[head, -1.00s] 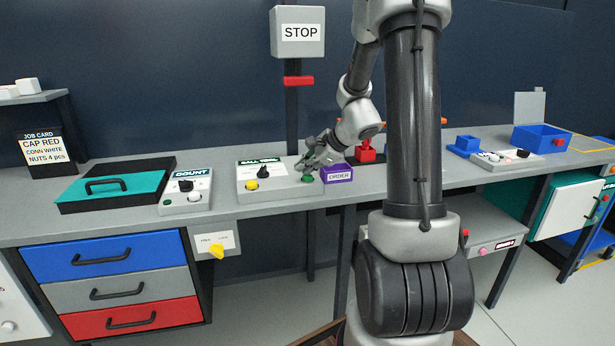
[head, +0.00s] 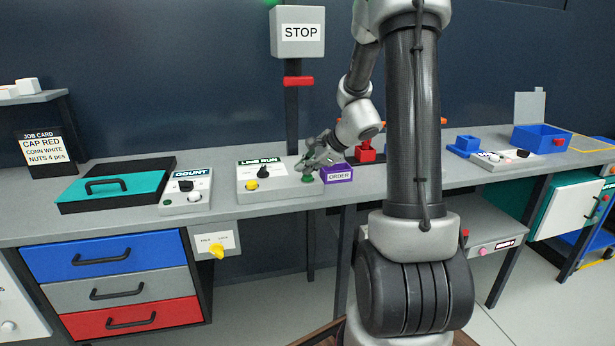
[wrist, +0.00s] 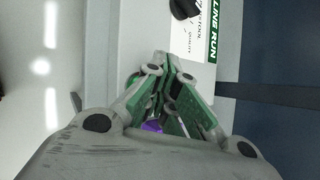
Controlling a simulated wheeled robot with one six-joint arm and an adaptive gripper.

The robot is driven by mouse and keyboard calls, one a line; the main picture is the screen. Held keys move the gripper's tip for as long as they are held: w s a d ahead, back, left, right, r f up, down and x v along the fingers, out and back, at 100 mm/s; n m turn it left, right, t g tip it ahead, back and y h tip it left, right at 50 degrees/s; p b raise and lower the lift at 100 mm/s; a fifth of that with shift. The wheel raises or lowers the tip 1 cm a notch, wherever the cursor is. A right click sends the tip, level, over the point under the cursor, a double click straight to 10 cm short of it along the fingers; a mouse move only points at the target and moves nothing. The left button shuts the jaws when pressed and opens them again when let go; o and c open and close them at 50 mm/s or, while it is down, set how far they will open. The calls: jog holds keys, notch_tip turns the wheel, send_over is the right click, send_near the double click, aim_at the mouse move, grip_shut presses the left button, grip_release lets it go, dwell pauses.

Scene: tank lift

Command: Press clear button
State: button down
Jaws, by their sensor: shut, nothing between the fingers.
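A grey control panel (head: 278,190) on the bench has a display reading LINE RUN (head: 261,163), a black knob (head: 262,172), a yellow button (head: 251,184) and a green button (head: 307,179). I cannot read a clear label on any button. My gripper (head: 306,168) is shut and empty, low over the panel's right end at the green button. Whether it touches the button is hidden. In the wrist view, the shut fingers (wrist: 172,62) point at the panel, and the black knob (wrist: 184,8) and the LINE RUN display (wrist: 212,30) lie beyond them.
A purple ORDER bin (head: 338,174) stands just right of my gripper. A COUNT box (head: 187,196) and a teal-lidded tray (head: 112,190) are on the left. A STOP sign box (head: 300,32) on a post rises behind.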

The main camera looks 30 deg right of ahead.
aim_at(306, 177)
jog(key=shift+r, duration=0.65)
jog(key=shift+r, duration=0.1)
jog(key=shift+r, duration=2.4)
